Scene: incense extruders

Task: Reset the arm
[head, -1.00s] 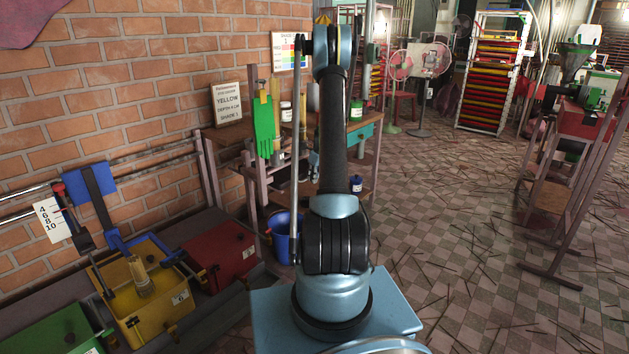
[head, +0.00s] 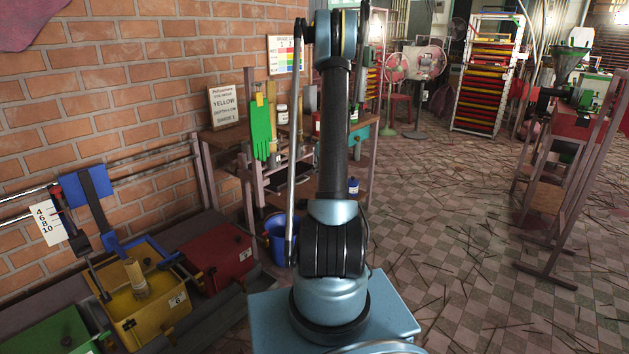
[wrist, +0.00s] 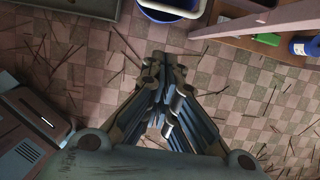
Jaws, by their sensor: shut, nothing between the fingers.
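My arm stands upright in the middle of the head view, on its blue base. My gripper (wrist: 163,72) shows in the wrist view, pointing down over the checkered floor (wrist: 205,60). Its fingers are together with nothing between them. In the head view the gripper itself cannot be made out; only the arm's links show.
A wooden bench (head: 370,135) with a green glove (head: 261,130) stands behind the arm. A blue bucket (head: 279,238) sits below; its rim shows in the wrist view (wrist: 172,14). Yellow (head: 150,300) and red (head: 218,262) boxes lie left. A stand (head: 565,190) is right.

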